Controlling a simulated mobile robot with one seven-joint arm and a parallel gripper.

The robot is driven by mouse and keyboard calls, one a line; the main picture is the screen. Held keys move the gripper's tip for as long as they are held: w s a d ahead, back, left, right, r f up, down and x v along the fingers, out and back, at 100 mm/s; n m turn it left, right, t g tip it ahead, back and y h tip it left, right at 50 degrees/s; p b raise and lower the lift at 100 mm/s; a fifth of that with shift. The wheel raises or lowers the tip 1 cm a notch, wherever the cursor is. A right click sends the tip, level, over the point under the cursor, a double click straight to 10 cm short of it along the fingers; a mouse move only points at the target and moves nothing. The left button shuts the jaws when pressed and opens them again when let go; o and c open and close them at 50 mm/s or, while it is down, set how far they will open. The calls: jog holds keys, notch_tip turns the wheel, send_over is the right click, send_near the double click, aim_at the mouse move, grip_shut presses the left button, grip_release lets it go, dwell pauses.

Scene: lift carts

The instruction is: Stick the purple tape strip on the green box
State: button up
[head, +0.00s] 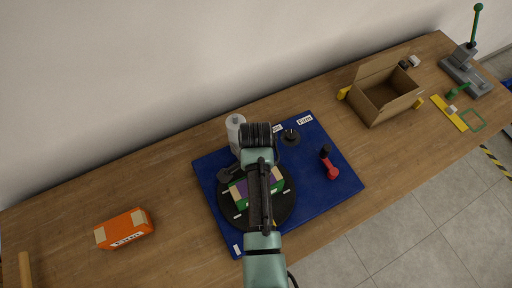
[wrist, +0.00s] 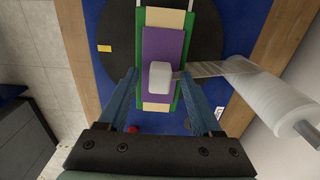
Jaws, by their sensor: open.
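The green box (wrist: 189,42) with tan ends lies on a black round plate (wrist: 110,20) in the wrist view. A purple strip (wrist: 150,45) covers the middle of its top. A small white block (wrist: 160,78) is over the strip, with a clear tape length (wrist: 205,69) running from it to the roll (wrist: 265,100). My gripper (wrist: 160,86) is open, its fingers on either side of the white block; I cannot tell whether they touch anything. In the head view my arm partly hides the box (head: 279,175) and the purple strip (head: 242,190).
The plate sits on a blue board (head: 330,180) with a red-handled tool (head: 329,164) and a black knob (head: 290,137). An orange box (head: 123,229) lies at left, an open cardboard box (head: 385,98) at right. The wooden table (head: 175,190) is clear between the orange box and the board.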

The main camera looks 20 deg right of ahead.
notch_tip(320, 180, up, 13)
jog(key=p, duration=0.1)
dwell(0.3)
dwell(0.6)
